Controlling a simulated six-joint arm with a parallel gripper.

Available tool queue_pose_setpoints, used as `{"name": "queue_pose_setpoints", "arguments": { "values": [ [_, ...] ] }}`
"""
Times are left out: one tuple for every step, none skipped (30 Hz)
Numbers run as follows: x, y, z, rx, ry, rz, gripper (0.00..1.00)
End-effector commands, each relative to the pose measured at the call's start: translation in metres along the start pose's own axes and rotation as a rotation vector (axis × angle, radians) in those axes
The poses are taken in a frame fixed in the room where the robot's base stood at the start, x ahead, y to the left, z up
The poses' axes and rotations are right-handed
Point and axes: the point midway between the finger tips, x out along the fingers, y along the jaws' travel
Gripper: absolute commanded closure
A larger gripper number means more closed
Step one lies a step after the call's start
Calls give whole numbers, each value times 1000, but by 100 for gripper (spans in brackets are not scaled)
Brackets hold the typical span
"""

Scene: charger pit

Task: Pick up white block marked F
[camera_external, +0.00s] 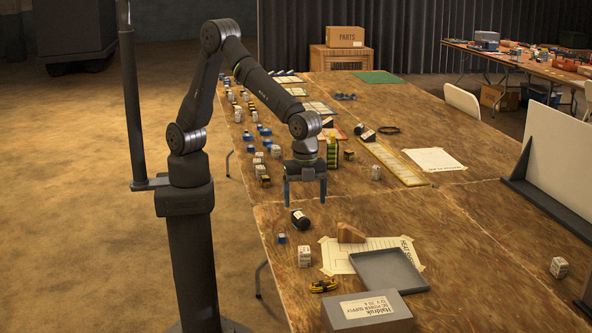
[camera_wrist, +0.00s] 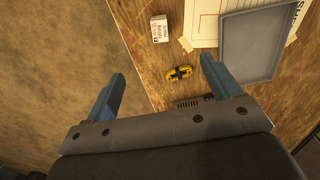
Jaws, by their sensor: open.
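My gripper (camera_external: 305,204) is open and empty above the wooden table, its two blue fingers pointing down; it also shows in the wrist view (camera_wrist: 163,70). A white block with dark printing (camera_external: 304,256) stands near the table's left edge, in front of and below my gripper. A white printed block (camera_wrist: 159,28) also shows in the wrist view, beyond the fingertips. Several more line the left edge farther back. I cannot read an F on any.
A yellow-black item (camera_external: 323,285), grey tray (camera_external: 390,272), wooden wedge (camera_external: 350,233) and grey power supply box (camera_external: 366,312) lie near the front. A black cylinder (camera_external: 300,220) and small blue block (camera_external: 281,238) lie near the gripper. The front right tabletop is mostly clear.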

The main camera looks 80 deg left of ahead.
Motion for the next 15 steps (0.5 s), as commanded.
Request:
{"name": "queue_pose_setpoints", "arguments": {
  "values": [
    [0,0,0,0,0,0,28],
    [0,0,0,0,0,0,33],
    [0,0,0,0,0,0,41],
    [0,0,0,0,0,0,44],
    [0,0,0,0,0,0,44],
    [0,0,0,0,0,0,44],
    [0,0,0,0,0,0,44],
    [0,0,0,0,0,0,44],
    [0,0,0,0,0,0,44],
    [0,0,0,0,0,0,44],
    [0,0,0,-1,0,0,44],
    [0,0,0,-7,1,1,44],
    [0,0,1,-18,2,2,44],
    [0,0,1,-35,4,3,44],
    [1,0,2,-71,8,7,44]
  ]
}}
